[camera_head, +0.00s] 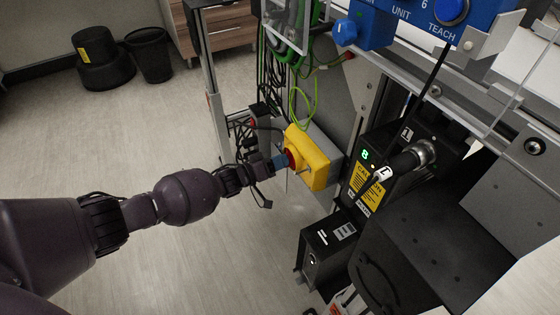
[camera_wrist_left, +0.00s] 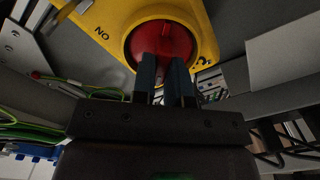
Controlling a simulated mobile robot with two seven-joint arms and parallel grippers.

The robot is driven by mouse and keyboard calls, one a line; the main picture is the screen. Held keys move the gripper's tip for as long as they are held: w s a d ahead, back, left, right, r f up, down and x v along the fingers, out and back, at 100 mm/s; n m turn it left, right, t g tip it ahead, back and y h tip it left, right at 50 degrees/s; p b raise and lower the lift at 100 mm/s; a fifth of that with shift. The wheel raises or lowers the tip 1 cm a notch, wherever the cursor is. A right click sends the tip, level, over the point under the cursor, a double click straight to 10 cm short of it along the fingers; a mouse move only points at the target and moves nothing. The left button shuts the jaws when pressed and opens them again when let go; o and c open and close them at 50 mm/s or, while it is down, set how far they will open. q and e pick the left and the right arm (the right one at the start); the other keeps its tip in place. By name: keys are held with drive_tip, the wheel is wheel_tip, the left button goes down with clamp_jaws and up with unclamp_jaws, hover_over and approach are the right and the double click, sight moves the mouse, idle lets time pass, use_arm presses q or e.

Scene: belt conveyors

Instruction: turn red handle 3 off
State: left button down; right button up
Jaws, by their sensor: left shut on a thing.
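The red handle (camera_head: 290,158) is a round red knob on the front of a yellow switch box (camera_head: 310,160) on the conveyor's side frame. In the left wrist view the red handle (camera_wrist_left: 163,45) fills the top middle, on the yellow plate (camera_wrist_left: 85,22) with "ON" printed at its left. My left gripper (camera_head: 279,162) reaches in from the left, and its blue fingers meet the handle. In the left wrist view the fingertips (camera_wrist_left: 165,65) are shut on the handle's lower part. The fingers hide part of the handle. My right gripper is not in view.
Green and black cables (camera_head: 275,75) hang above and behind the yellow box. A black controller box (camera_head: 400,165) with a green display and another black box (camera_head: 325,248) stand to the right. Blue units (camera_head: 370,22) are at the top. Open floor (camera_head: 140,140) lies left.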

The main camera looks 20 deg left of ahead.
use_arm(q)
drive_tip(key=c, duration=1.1)
unclamp_jaws()
drive_tip(key=shift+c, duration=0.2)
drive_tip(key=p+v, duration=0.2)
drive_tip(key=v, duration=0.9)
drive_tip(key=shift+f, duration=0.1)
